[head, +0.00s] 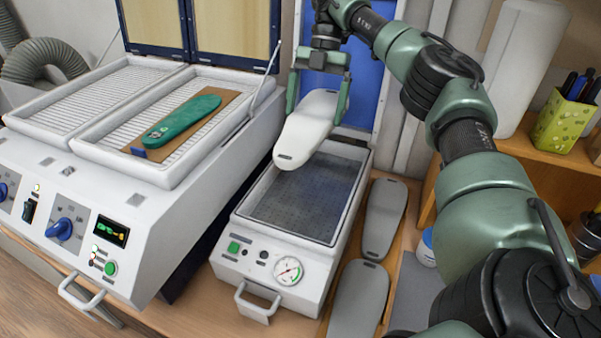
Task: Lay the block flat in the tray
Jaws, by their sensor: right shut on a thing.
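A pale, sole-shaped block (306,131) is held in my right gripper (318,108), whose fingers close on its two long sides. The block hangs above the far part of the tray (300,196), tilted with its near end lower. The tray is a dark, perforated bed in a white machine with a raised blue lid behind it. The bed is otherwise empty. Whether the block's near end touches anything cannot be told. My left gripper is not in view.
Two grey sole-shaped blocks (384,218) (357,302) lie right of the tray machine. A larger white machine (125,110) stands left, with a green insole (182,118) on a brown board. A pen holder (563,122) sits on the wooden shelf at right.

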